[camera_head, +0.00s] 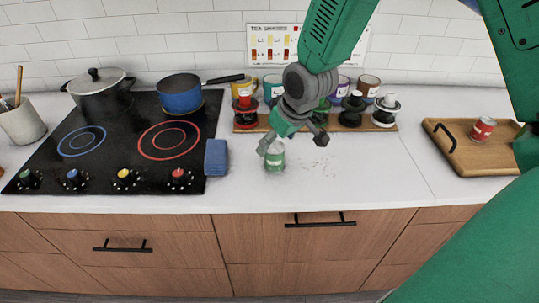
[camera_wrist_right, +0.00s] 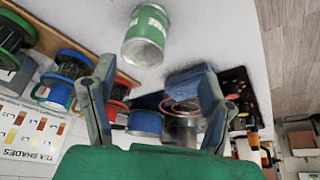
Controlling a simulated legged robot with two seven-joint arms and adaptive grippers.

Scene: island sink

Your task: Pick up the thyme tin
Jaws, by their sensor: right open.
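A small tin with a green label, likely the thyme tin (camera_head: 275,160), stands upright on the white counter, right of the blue block. Its label is too small to read. It also shows in the right wrist view (camera_wrist_right: 147,38), beyond the fingertips and toward the top. My right gripper (camera_head: 293,145) is open and empty above the counter. In the head view one finger overlaps the tin's top edge. The wrist view shows both fingers (camera_wrist_right: 155,68) spread, with the tin apart from them. My left gripper is not in view.
A wooden tray (camera_head: 465,157) with a red can (camera_head: 483,129) lies at right.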

